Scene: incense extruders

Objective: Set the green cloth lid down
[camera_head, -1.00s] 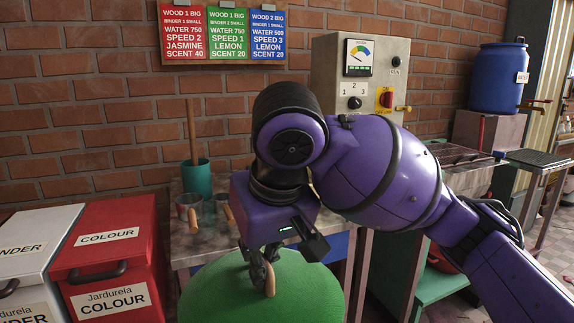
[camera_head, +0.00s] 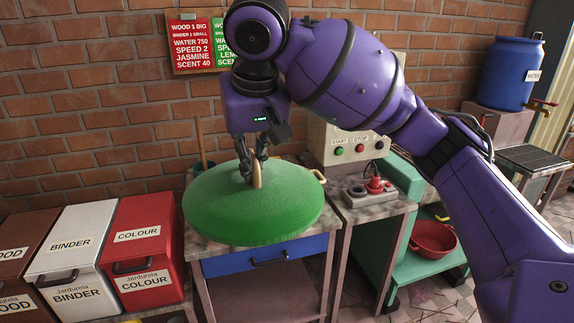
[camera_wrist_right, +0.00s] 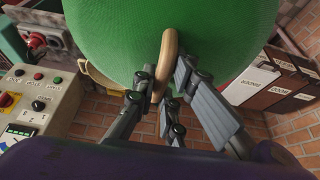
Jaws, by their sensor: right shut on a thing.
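The green cloth lid (camera_head: 250,218) is a wide round disc with a wooden handle (camera_head: 257,173) on top. My right gripper (camera_head: 252,176) is shut on that handle from above. In the right wrist view, the handle (camera_wrist_right: 167,58) sits between the fingers (camera_wrist_right: 160,95), with the lid (camera_wrist_right: 100,28) filling the top. In the head view the lid appears over the table (camera_head: 205,247) with the blue drawer. Whether it rests on anything is hidden beneath it. My left gripper is not in view.
A tan loop (camera_head: 319,176) shows at the lid's right edge. Red (camera_head: 150,240), white (camera_head: 75,245) and brown bins stand left. A red control (camera_head: 375,186) sits on the right-hand worktop.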

